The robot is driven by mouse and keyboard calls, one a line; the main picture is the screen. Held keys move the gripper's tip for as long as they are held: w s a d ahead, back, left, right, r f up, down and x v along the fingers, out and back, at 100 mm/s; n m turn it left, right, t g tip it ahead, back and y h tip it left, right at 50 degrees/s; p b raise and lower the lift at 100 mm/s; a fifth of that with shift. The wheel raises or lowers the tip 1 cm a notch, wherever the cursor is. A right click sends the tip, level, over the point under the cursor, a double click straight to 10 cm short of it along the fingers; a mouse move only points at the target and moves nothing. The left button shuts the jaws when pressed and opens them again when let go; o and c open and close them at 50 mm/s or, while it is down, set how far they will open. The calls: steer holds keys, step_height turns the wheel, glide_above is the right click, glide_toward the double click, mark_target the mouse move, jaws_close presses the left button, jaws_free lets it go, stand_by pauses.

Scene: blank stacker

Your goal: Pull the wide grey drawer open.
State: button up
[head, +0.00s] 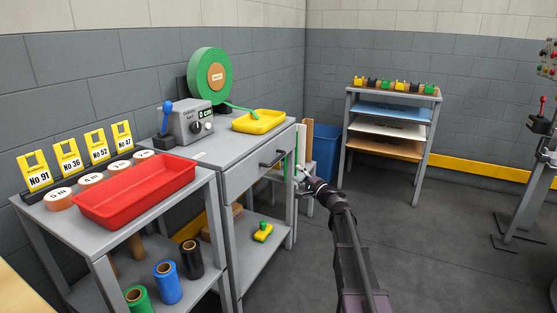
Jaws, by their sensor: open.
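The wide grey drawer (245,173) is in the front of the grey workbench, in the middle of the head view. It looks shut, its face flush with the bench. The exact gap in depth between fingers and handle cannot be told.
A yellow tray (259,122), a control box (186,122) and a green reel (209,76) stand on the bench. A red tray (137,193) is on the left table. A blue bin (326,153) and a rack (389,125) stand behind.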

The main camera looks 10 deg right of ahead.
mark_target(279, 158)
steer(key=p+x, duration=0.2)
steer(key=x, duration=0.9)
steer(key=shift+w+a, duration=0.2)
steer(key=shift+w, duration=0.1)
steer(key=shift+d, duration=0.1)
jaws_close()
